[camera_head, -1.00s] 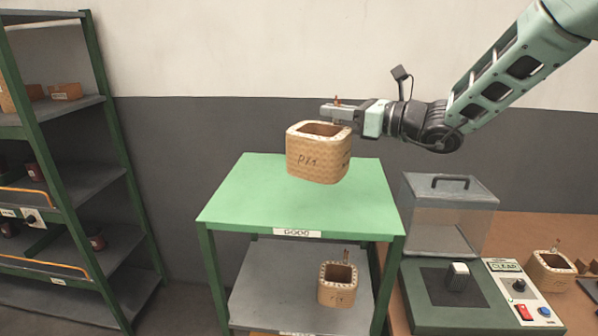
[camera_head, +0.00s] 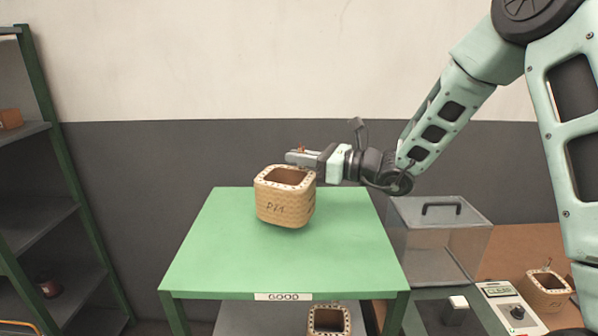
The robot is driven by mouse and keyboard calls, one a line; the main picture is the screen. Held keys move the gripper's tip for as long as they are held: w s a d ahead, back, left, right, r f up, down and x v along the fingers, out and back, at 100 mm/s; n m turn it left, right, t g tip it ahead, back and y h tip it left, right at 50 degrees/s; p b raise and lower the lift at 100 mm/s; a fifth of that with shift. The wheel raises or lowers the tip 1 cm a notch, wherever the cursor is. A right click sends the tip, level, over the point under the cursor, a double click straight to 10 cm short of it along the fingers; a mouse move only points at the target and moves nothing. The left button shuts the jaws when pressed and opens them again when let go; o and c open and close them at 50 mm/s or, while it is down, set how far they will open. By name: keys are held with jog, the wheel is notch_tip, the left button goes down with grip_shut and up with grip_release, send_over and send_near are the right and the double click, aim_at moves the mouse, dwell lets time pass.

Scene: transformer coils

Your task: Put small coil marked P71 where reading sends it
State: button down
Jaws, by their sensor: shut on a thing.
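The small tan coil marked P71 (camera_head: 284,205) is a square, rounded, hollow block with handwriting on its front. My gripper (camera_head: 303,157) is shut on its far rim and holds it over the green table top (camera_head: 220,260). I cannot tell for certain whether its base touches the top. The table's front edge carries a label reading GOOD (camera_head: 283,297). The tester (camera_head: 500,290) at the right has a small display, whose reading is too small to make out here, and a clear lidded box (camera_head: 440,235).
Another tan coil (camera_head: 329,320) sits on the lower shelf of the table. One more coil (camera_head: 546,290) stands on the brown bench (camera_head: 520,255) at the right. A green-framed shelf rack (camera_head: 60,165) stands at the left. Most of the green top is clear.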

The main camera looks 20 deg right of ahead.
aim_at(300, 174)
jog(key=shift+f+p, duration=0.55)
jog(key=shift+f, duration=1.4)
jog(key=c, duration=1.6)
grip_release()
jog(key=shift+o, duration=0.2)
